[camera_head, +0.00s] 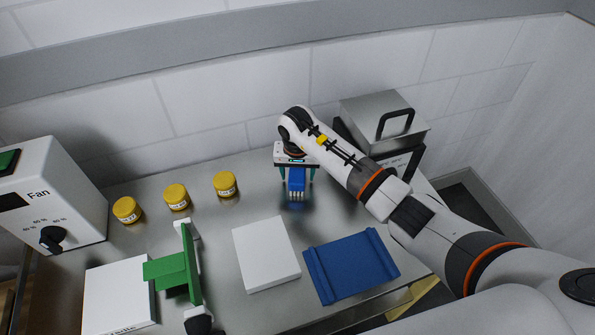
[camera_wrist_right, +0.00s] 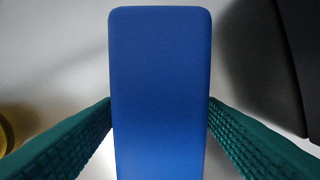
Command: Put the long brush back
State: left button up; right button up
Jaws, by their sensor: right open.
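A blue brush (camera_head: 297,180) with pale bristle tips at its lower end is on the steel worktop near the back wall; I take it to be the long brush. My right gripper (camera_head: 297,176) is over it, with its teal fingers on either side. In the right wrist view, the smooth blue top of the brush (camera_wrist_right: 160,95) fills the space between the two ridged teal fingers (camera_wrist_right: 160,130). The fingers are open, very close to its sides; I cannot tell whether they touch it. The brush's lower part is hidden in the wrist view. My left gripper is not in view.
Several yellow-lidded jars (camera_head: 176,197) stand left of the brush. A white slab (camera_head: 266,254) and a blue tray (camera_head: 350,266) lie in front. A green stand (camera_head: 178,270), a white box (camera_head: 118,295) and a fan control box (camera_head: 45,195) are left. A lidded steel container (camera_head: 385,118) stands behind my right arm.

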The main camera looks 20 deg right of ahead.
aim_at(297, 173)
jog(key=shift+r, duration=0.25)
notch_tip(297, 173, up, 12)
jog(key=s, duration=0.1)
jog(key=shift+s+a+f, duration=0.15)
jog(key=shift+a, duration=0.1)
jog(key=shift+f, duration=0.1)
